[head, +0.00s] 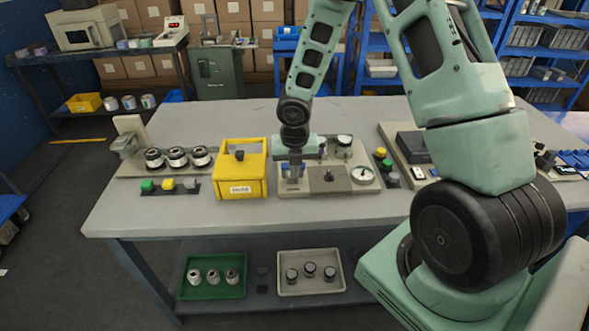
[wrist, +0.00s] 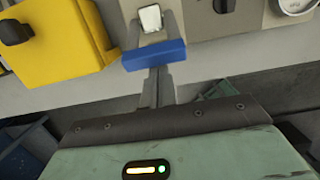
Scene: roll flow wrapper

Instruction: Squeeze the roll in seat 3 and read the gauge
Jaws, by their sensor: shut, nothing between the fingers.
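My gripper (head: 291,172) points down over the left end of a beige fixture (head: 328,187) on the table. In the wrist view its narrow fingers (wrist: 158,72) are shut and empty, reaching to a blue bar (wrist: 153,55); I cannot tell whether they touch it. A white piece (wrist: 150,18) lies just beyond the bar. A round white gauge (head: 362,175) is at the fixture's right end; its reading is too small to tell. Three rolls (head: 177,157) stand in a row on a rack at the left. No seat numbers are readable.
A yellow box (head: 240,187) stands close left of my gripper. Green, yellow and grey buttons (head: 168,184) sit before the rack. A dark device (head: 412,145) is at the right. Green (head: 215,290) and beige (head: 310,288) trays are on the lower shelf. The table's front strip is clear.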

